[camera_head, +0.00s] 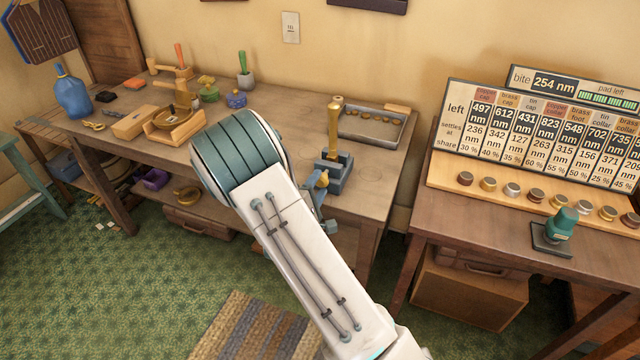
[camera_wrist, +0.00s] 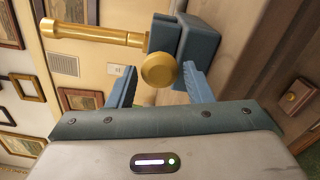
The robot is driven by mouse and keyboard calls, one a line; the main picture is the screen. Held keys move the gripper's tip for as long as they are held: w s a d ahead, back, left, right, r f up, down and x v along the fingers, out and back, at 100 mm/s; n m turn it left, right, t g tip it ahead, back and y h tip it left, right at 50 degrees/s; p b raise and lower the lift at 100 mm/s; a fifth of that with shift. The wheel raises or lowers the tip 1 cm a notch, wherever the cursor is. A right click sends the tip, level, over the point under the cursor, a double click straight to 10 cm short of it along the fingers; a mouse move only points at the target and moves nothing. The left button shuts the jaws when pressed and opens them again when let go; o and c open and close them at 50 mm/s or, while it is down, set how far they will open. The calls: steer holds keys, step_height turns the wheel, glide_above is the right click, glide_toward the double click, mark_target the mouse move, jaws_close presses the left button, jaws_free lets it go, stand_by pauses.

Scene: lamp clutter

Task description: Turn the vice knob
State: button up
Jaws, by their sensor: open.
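The vice (camera_head: 333,176) is a blue-grey block at the front edge of the workbench, with a brass post (camera_head: 334,128) standing up from it. Its round brass knob (camera_head: 322,180) faces the front. In the wrist view the vice (camera_wrist: 196,50) is turned on its side, with the post (camera_wrist: 95,34) pointing left. The knob (camera_wrist: 158,70) shows between the two blue fingertips of my gripper (camera_wrist: 158,76). My gripper is open, one finger on each side of the knob. I cannot tell whether either finger touches it. My arm hides part of the bench in the head view.
A metal tray (camera_head: 372,128) with brass pieces lies behind the vice. A wooden stand (camera_head: 172,127), a blue jug (camera_head: 73,95) and small tools fill the bench's left. A separate table (camera_head: 480,222) at right holds a number board (camera_head: 545,135), several caps and a green-handled stamp (camera_head: 559,228).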

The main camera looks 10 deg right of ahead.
steer(key=shift+c, duration=0.4)
steer(key=c, duration=0.5)
steer(key=shift+o, duration=0.3)
steer(key=n+p, duration=0.1)
steer(key=p, duration=0.1)
steer(key=shift+r+n+p, duration=0.3)
steer(key=shift+n, duration=0.1)
steer(key=shift+f+n+p, duration=0.15)
steer(key=shift+n+p, duration=0.4)
steer(key=shift+n, duration=0.15)
steer(key=shift+f, duration=0.15)
